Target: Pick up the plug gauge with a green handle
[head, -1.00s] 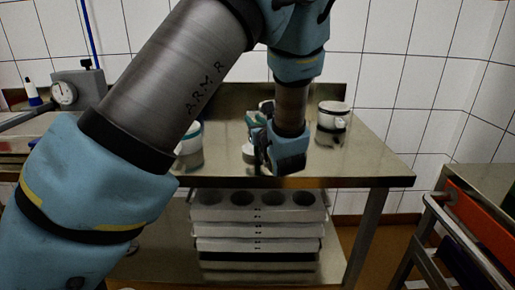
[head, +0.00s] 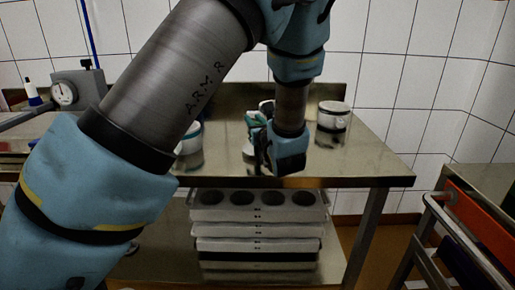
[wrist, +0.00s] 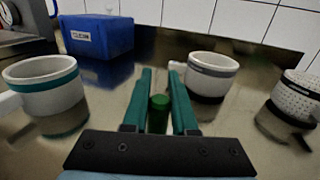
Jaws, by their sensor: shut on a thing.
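The green handle (wrist: 158,112) of the plug gauge stands between the two teal fingers of my gripper (wrist: 161,88) in the wrist view. The fingers are shut on it. The rest of the gauge is hidden behind the gripper's dark mount. In the head view my gripper (head: 258,145) is above the steel table, near its front edge, and my arm's end covers most of what it holds. I cannot tell there whether the gauge touches the table.
A teal-banded white mould (wrist: 48,88) is at left, a grey-banded one (wrist: 209,76) behind, a perforated one (wrist: 299,98) at right. A blue box (wrist: 98,36) stands at back left. The steel table (head: 375,165) is clear at right; mould trays (head: 258,215) are stacked below.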

